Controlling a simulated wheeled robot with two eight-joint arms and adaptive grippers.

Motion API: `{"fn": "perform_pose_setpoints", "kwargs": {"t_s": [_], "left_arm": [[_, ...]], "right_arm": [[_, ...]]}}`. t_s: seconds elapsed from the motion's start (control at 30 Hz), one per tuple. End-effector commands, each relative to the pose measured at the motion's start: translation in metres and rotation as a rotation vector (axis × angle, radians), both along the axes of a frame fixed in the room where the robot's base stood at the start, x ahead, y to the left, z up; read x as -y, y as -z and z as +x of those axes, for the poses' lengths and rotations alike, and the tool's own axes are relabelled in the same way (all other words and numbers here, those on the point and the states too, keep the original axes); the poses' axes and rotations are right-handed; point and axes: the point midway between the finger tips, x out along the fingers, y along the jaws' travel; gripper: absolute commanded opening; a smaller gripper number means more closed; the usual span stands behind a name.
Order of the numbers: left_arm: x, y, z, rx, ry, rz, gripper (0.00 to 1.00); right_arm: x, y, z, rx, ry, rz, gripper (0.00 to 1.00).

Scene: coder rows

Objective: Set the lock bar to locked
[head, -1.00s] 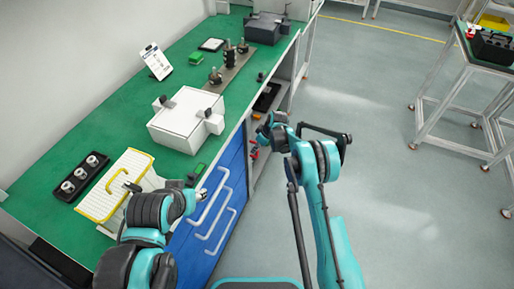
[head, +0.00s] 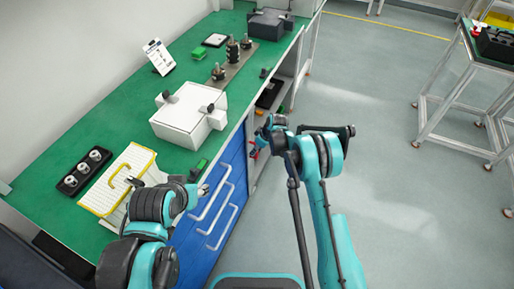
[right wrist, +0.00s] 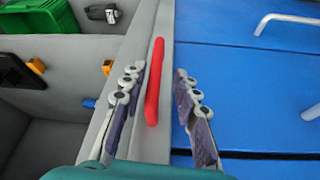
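The red lock bar (right wrist: 154,80) is a slim red handle on the grey cabinet edge, beside the blue drawer fronts (right wrist: 245,70). It stands nearly upright in the right wrist view, leaning slightly. My right gripper (right wrist: 158,115) is open, with one finger pad on each side of the bar and gaps between pads and bar. In the head view my right gripper (head: 264,132) is at the bench's front side, by the end of the blue drawers.
The green bench (head: 95,125) carries a white box (head: 188,118), a yellow-edged ribbed box (head: 122,180) and a black tray (head: 83,172) with round parts. White drawer handles (head: 212,205) stick out. A green bin (right wrist: 32,45) sits on the shelf.

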Motion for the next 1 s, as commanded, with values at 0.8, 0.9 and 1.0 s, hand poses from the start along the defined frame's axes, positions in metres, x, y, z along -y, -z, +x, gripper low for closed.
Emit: {"fn": "perform_pose_setpoints", "kwargs": {"t_s": [0.8,0.9,1.0], "left_arm": [[0.000,0.000,0.000,0.000,0.000,0.000,0.44],[0.000,0.000,0.000,0.000,0.000,0.000,0.44],[0.000,0.000,0.000,0.000,0.000,0.000,0.44]], "right_arm": [[0.031,-0.088,-0.019,0.003,0.002,0.000,0.33],[0.035,-0.101,-0.022,0.003,0.002,0.000,0.33],[0.038,-0.108,-0.024,0.003,0.002,0.000,0.33]]}}
